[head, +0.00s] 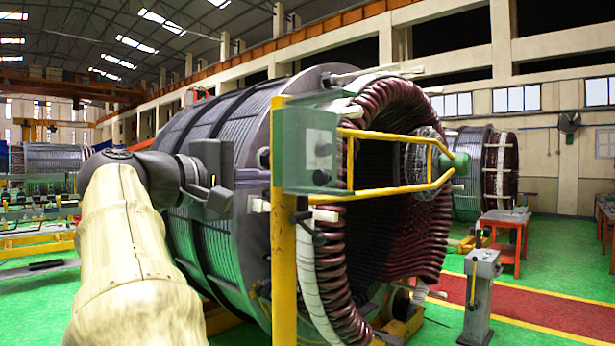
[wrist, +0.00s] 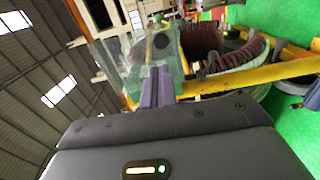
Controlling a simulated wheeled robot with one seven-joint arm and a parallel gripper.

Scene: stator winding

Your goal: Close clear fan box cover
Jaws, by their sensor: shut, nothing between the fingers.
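The fan box (head: 318,150) is a grey-green box with dark round controls, mounted on a yellow post. A clear, green-tinted cover shows at the box's left side (head: 283,150); its exact angle is hard to tell. In the wrist view the box (wrist: 163,42) is straight ahead, and the clear cover (wrist: 112,62) appears to stand out to its left. My gripper (head: 218,200) is left of the box in the head view, apart from it there. Its fingers (wrist: 157,85) are shut and empty, pointing at the box and overlapping its lower edge in the wrist view; contact cannot be told.
The yellow post (head: 284,250) and yellow guard rails (head: 400,190) stand around the box. A large stator (head: 225,125) with dark red windings is close behind it. A grey pedestal (head: 480,295) stands at lower right. Green floor (head: 540,260) is open on the right.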

